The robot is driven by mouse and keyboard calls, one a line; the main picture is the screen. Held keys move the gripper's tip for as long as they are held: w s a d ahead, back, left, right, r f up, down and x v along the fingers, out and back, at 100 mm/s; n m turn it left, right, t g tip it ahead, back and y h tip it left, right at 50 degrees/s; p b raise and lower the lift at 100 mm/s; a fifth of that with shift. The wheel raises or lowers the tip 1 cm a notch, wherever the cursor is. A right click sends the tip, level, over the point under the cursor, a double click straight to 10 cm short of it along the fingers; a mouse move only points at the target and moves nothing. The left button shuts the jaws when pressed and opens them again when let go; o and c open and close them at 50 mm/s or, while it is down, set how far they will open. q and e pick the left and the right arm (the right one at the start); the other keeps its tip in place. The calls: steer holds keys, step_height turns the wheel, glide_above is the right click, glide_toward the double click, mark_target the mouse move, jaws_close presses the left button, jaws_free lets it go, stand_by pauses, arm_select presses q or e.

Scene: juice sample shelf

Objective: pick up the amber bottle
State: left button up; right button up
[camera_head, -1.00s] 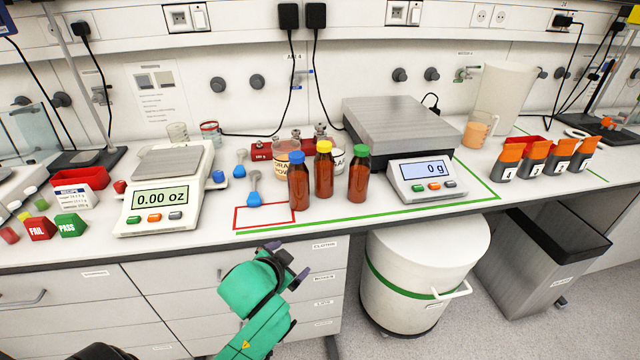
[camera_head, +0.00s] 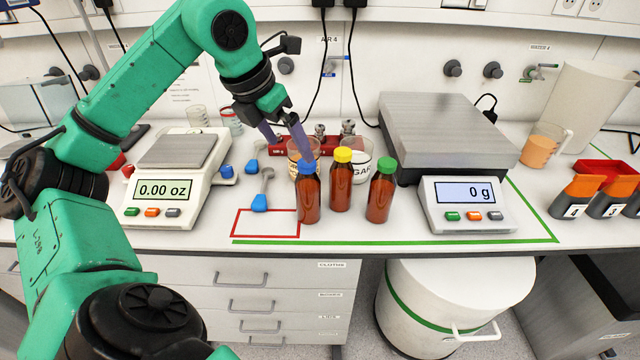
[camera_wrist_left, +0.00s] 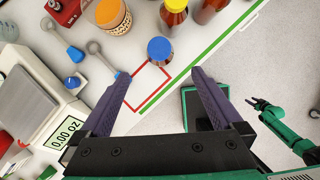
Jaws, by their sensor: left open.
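Three upright amber bottles stand close together on the bench. One has a blue cap (camera_head: 308,200), one a yellow cap (camera_head: 340,187) and one a green cap (camera_head: 381,198). My left gripper (camera_head: 291,150) is open and empty, pointing down over the blue-capped bottle, with its purple fingers near the cap in the head view. In the left wrist view the blue cap (camera_wrist_left: 159,50) lies ahead of the gap between the spread fingers (camera_wrist_left: 162,75). My right gripper (camera_wrist_left: 257,104) shows small at the right of that view; its jaw state is unclear.
A scale reading 0.00 oz (camera_head: 165,190) stands left, and a scale reading 0 g (camera_head: 465,198) right. Beakers and a red rack (camera_head: 290,146) are behind the bottles.

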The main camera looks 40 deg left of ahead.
mark_target(298, 174)
arm_select(q)
steer(key=x, duration=0.2)
steer(key=b+x, duration=0.1)
steer(key=x, duration=0.1)
steer(key=s+b+x, duration=0.1)
steer(key=x, duration=0.2)
steer(key=shift+a+f, duration=0.1)
steer(key=shift+f, duration=0.25)
steer(key=x, duration=0.7)
steer(key=shift+w+r, duration=0.15)
steer(key=shift+w, duration=0.05)
jaws_close()
arm_select(e)
steer(key=shift+s+f, duration=0.3)
steer(key=shift+f, duration=0.25)
steer(key=shift+s+f, duration=0.25)
steer(key=shift+f, duration=0.25)
